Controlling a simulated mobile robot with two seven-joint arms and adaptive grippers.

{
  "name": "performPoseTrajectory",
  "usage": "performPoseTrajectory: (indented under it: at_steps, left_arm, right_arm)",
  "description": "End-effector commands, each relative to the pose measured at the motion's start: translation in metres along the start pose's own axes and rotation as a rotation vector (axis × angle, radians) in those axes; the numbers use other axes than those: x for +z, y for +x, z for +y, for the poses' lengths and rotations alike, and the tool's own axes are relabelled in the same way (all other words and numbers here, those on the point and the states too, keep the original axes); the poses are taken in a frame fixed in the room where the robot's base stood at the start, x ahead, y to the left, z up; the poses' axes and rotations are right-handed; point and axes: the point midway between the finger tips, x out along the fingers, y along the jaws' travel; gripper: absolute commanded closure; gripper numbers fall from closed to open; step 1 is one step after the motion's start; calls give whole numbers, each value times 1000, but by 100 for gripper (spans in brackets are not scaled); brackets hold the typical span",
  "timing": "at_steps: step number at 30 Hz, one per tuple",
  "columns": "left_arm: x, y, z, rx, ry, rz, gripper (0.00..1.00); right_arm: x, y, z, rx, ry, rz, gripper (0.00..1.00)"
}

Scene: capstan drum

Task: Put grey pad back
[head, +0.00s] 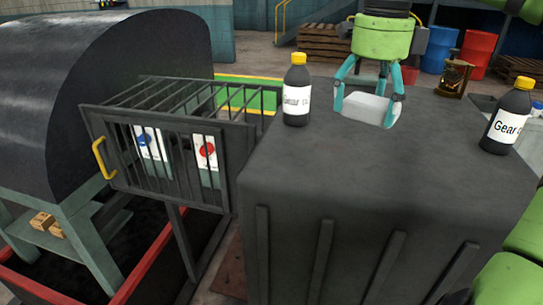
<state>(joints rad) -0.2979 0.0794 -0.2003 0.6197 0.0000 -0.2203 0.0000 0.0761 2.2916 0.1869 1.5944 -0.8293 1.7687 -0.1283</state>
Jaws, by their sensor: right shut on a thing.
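A pale grey pad (366,109) is at the top of the dark block (330,175), near its far edge. My right gripper (367,97) points down over the pad, with one teal finger on each side, shut on it. I cannot tell whether the pad touches the top of the block or hangs just above it. My left gripper is not in view.
Gear oil bottles with yellow caps stand on the block, one left of my gripper (297,90) and one at the right edge (508,117). A brass-coloured object (454,78) stands behind. A barred cage (165,155) with a yellow handle (102,158) adjoins the large drum (100,85). The block's front top is clear.

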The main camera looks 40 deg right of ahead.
Motion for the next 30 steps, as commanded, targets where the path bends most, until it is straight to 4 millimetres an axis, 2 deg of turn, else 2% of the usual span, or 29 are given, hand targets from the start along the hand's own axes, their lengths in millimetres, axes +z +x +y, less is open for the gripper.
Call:
performPoseTrajectory:
  at_steps: [5,12,16,23,30]
  left_arm:
    - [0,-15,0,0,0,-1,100]
    - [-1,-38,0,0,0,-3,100]
    - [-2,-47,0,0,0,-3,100]
    - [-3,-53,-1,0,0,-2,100]
    - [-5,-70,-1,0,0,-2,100]
  right_arm:
    - [27,13,5,1,-16,9,47]
    - [80,45,11,0,-13,9,47]
    - [100,58,14,-1,-11,6,47]
    - [113,72,16,1,-11,2,47]
    - [112,103,16,1,-10,3,47]
